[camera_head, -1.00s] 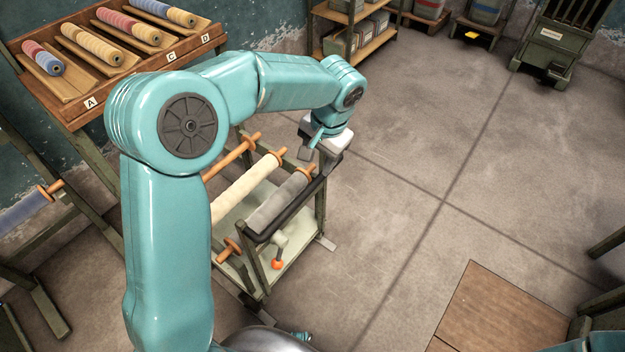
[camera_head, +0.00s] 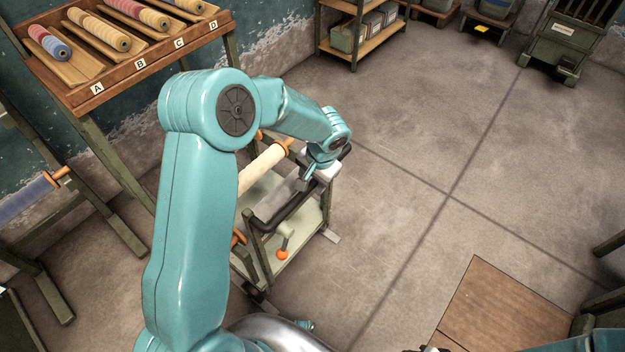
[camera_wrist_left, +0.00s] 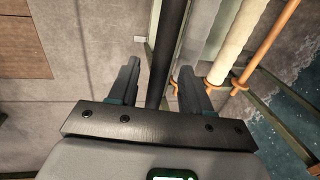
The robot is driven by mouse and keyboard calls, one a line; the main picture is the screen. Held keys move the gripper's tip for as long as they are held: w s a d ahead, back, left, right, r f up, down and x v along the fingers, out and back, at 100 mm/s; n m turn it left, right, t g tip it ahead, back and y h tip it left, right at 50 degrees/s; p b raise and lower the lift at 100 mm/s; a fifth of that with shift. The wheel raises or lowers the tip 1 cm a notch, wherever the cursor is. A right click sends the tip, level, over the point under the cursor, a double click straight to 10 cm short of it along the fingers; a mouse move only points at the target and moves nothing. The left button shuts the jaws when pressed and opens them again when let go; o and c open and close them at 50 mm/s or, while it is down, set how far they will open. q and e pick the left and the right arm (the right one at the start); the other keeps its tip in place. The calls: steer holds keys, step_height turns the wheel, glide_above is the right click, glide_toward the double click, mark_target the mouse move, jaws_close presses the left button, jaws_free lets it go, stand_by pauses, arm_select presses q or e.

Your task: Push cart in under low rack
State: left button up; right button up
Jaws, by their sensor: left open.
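The cart (camera_head: 312,222) is a green frame with a pale lower shelf, long rolls on top and a black handle bar (camera_head: 287,212) at its near right side. A slanted wooden rack on legs (camera_head: 150,62), labelled A to D and holding thread spools, stands at the upper left beyond the cart. My left gripper (camera_head: 310,180) is over the handle side of the cart. In the left wrist view, its open fingers (camera_wrist_left: 155,82) lie to either side of the black bar; contact cannot be told. My arm hides part of the cart and rolls.
A stand with a blue roll (camera_head: 30,197) is at the left. A shelf with boxes (camera_head: 362,35) and a green bin (camera_head: 562,40) are at the back. A wooden panel (camera_head: 505,310) lies at lower right. The floor right of the cart is clear.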

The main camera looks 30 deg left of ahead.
arm_select(q)
steer(key=shift+w+f, duration=0.15)
steer(key=shift+f, duration=0.1)
jaws_close()
